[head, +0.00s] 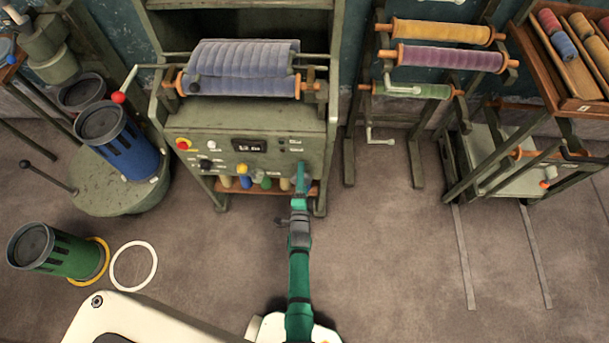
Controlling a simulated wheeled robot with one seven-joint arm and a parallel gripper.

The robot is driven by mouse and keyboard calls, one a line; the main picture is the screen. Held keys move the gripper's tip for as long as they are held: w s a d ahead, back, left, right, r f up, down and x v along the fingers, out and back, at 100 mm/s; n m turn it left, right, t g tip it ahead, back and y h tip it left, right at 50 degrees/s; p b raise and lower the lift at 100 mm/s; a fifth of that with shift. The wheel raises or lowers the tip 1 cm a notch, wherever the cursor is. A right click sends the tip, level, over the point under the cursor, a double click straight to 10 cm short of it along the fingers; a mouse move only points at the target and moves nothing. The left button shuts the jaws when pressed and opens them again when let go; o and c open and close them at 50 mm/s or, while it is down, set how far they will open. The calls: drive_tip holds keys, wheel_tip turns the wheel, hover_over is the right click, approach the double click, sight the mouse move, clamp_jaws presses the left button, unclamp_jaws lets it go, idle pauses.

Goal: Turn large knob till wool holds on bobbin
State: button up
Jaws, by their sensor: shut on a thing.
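The green-grey machine (255,125) stands at the back centre with a control panel on its front. A bobbin with orange ends (310,87) lies across its top, with blue-grey wool (240,60) draped over and around it. My gripper (301,178) is at the lower right of the panel and is shut on what appears to be the large knob, which my gripper hides almost wholly. The panel also carries a small display (249,146), a red button (183,143) and a small black knob (206,165).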

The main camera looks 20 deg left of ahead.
drive_tip(key=shift+s+a, duration=0.1)
drive_tip(key=shift+s, duration=0.05)
drive_tip(key=o, duration=1.1)
drive_tip(key=shift+c, duration=0.2)
drive_tip(key=v, duration=1)
drive_tip(key=shift+s, duration=0.3)
